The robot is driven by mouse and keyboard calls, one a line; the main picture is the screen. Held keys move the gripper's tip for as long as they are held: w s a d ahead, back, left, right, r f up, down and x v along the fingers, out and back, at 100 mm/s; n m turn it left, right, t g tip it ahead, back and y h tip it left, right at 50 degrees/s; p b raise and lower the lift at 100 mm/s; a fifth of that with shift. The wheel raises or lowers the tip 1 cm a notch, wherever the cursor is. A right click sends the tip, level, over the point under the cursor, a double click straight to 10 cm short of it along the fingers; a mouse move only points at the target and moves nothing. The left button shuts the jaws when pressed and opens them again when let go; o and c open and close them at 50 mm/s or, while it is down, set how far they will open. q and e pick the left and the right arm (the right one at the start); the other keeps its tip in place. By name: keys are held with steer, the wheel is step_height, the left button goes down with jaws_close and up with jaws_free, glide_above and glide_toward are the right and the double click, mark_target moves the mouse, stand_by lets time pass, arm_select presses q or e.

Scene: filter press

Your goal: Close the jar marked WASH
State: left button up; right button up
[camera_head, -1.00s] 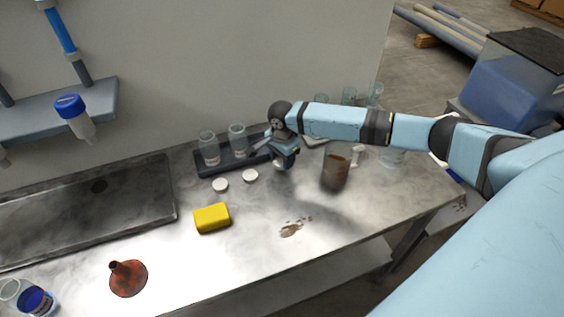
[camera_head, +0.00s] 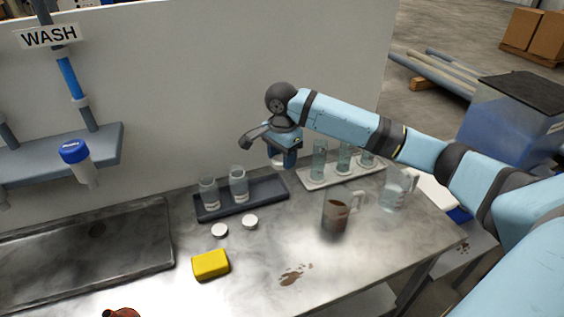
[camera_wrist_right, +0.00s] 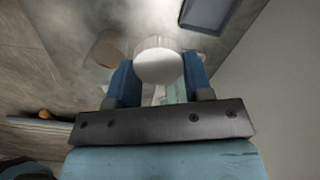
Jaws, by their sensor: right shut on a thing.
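My right gripper (camera_head: 282,160) is raised above the back of the bench, between the two trays. In the right wrist view its blue fingers are shut on a white round lid-like thing (camera_wrist_right: 160,67), with a clear rim beyond it. Two open clear jars, the left one (camera_head: 209,194) and the right one (camera_head: 239,184), stand upright in a dark tray (camera_head: 274,195), left of the gripper. Their labels are too small to read. Two white lids (camera_head: 220,230) (camera_head: 250,222) lie flat before the tray. A WASH sign (camera_head: 49,36) hangs at upper left. My left gripper is out of view.
A pale rack (camera_head: 318,182) with several clear cylinders stands at right. A brown-stained beaker (camera_head: 335,214) and a clear jug (camera_head: 396,190) stand nearby. A yellow sponge (camera_head: 210,265) and brown spill (camera_head: 291,275) lie in front. A blue-capped bottle (camera_head: 77,157) hangs from the left shelf.

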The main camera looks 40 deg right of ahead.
steer(key=s+a+f+n, duration=0.3)
steer(key=s+a+n, duration=0.8)
steer(key=n, duration=0.5)
steer(key=shift+a+f, duration=0.4)
steer(key=shift+a, duration=0.65)
steer(key=shift+s+a, duration=0.1)
